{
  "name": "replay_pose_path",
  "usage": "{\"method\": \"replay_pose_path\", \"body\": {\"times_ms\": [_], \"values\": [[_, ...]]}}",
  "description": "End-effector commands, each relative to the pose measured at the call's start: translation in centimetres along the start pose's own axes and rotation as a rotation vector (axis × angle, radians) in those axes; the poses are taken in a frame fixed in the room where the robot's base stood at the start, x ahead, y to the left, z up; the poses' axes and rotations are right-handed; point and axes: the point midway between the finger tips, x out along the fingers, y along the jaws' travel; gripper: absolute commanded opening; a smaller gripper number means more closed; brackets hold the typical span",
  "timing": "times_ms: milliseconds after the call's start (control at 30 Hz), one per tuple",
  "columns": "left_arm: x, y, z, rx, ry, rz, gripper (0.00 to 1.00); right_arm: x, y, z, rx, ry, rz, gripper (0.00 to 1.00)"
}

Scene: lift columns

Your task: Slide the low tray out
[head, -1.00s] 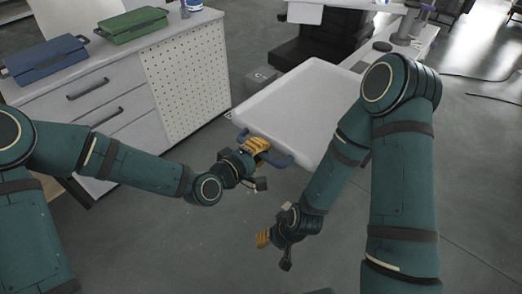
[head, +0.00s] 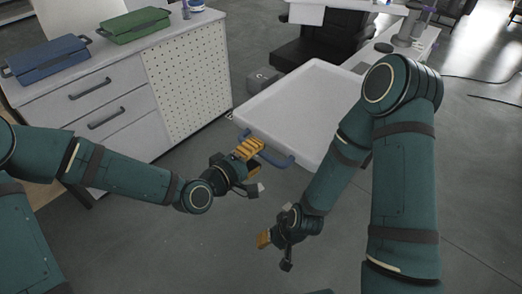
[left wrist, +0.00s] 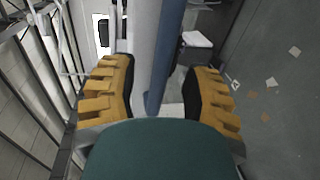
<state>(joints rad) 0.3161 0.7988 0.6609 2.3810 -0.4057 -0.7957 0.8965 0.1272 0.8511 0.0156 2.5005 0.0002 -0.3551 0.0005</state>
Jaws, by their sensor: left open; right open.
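The low tray (head: 300,108) is a white, shallow, rimmed tray in the middle of the head view. It has a blue bar handle (head: 278,160) on its near edge. My left gripper (head: 251,148) is at the left part of this handle. In the left wrist view, the blue handle (left wrist: 165,60) runs between the two yellow-padded fingers, which stand apart on either side of it. My right gripper (head: 264,239) is open and empty, low above the floor in front of the tray. The tray's right side is partly hidden by my right arm.
A grey cabinet (head: 135,95) with drawers and a perforated side stands at the left, with a blue box (head: 45,60) and a green box (head: 133,25) on top. A dark chair (head: 320,45) is behind the tray. The floor in front is clear.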

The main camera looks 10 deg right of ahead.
Motion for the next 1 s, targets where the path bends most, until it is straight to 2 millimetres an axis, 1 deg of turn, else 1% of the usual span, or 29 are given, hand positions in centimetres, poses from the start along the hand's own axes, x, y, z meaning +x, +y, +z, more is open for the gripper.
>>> {"method": "replay_pose_path", "body": {"times_ms": [33, 100, 200, 333, 467, 867, 933, 967, 1000], "values": [[-1.0, 0.0, -0.2, 0.000, 0.004, -0.001, 0.48, 0.0, 0.0, 0.0, 0.000, 0.000, 0.000, 0.47], [-2.1, 0.0, -0.2, 0.000, 0.004, -0.001, 0.48, 0.0, 0.0, 0.0, 0.000, 0.000, 0.000, 0.47], [-3.4, 0.0, -0.1, 0.000, 0.004, 0.000, 0.48, 0.0, 0.0, 0.0, 0.000, 0.000, 0.000, 0.47], [-4.4, 0.0, -0.1, 0.000, 0.002, 0.000, 0.48, 0.0, 0.0, 0.0, 0.000, 0.000, 0.000, 0.47], [-4.7, 0.0, 0.0, 0.000, 0.001, 0.000, 0.48, 0.0, 0.0, 0.0, 0.000, 0.000, 0.000, 0.47], [-4.7, 0.0, 0.0, 0.000, 0.001, 0.000, 0.48, 0.0, 0.0, 0.0, 0.000, 0.000, 0.000, 0.47], [-4.7, -0.3, -0.1, 0.003, 0.001, -0.010, 0.48, 0.0, 0.0, 0.0, 0.000, 0.000, 0.000, 0.47], [-4.7, -0.8, -0.1, 0.009, 0.002, -0.023, 0.48, 0.0, 0.0, 0.0, 0.000, 0.000, 0.000, 0.47], [-4.7, -1.6, -0.1, 0.021, 0.003, -0.051, 0.48, 0.0, 0.0, 0.0, 0.000, 0.000, 0.000, 0.47]]}}
